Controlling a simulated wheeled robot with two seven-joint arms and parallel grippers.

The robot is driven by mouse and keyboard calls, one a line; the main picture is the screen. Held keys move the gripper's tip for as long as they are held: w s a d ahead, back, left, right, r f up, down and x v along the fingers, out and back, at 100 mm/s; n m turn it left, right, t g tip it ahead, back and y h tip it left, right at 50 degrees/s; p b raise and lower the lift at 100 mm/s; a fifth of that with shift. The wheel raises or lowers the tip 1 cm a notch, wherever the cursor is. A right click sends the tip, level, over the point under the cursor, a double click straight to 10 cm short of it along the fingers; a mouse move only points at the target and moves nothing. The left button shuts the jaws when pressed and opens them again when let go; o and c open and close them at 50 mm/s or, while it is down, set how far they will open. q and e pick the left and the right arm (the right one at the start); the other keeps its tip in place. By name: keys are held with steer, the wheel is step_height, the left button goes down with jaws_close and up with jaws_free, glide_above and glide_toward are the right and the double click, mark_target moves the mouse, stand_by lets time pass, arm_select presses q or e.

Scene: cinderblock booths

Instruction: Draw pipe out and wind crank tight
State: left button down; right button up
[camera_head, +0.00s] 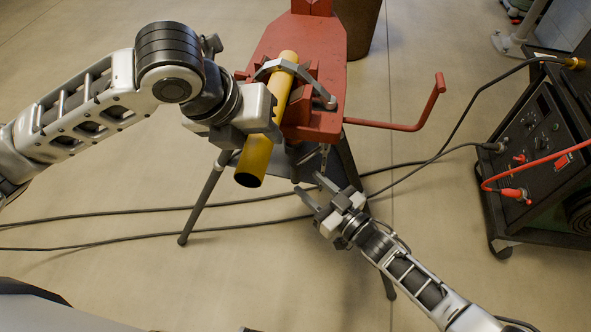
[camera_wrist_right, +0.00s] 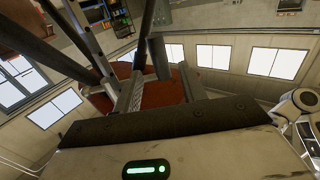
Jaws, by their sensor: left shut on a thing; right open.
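A yellow pipe (camera_head: 256,158) lies tilted through the jaws of a red vise (camera_head: 318,122) on a tripod stand. Its open near end sticks out past the stand's front edge; a grey clamp piece crosses over its far part. My left gripper (camera_head: 268,120) is shut on the pipe near the stand's front; its fingers are partly hidden. The red crank (camera_head: 408,126) reaches out from the right side of the stand, its handle bent up. My right gripper (camera_head: 306,186) is open and empty, below and in front of the stand. Its fingers (camera_wrist_right: 145,78) show under the red stand in the right wrist view.
A dark machine (camera_head: 540,150) with red plugs stands at the right, close to the crank. Black cables (camera_head: 420,162) run from it across the floor behind my right gripper. Dark tripod legs (camera_head: 203,195) spread below the vise. A brown bin (camera_head: 357,25) stands behind.

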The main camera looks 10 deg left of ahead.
mark_target(299, 175)
steer(key=shift+x, duration=3)
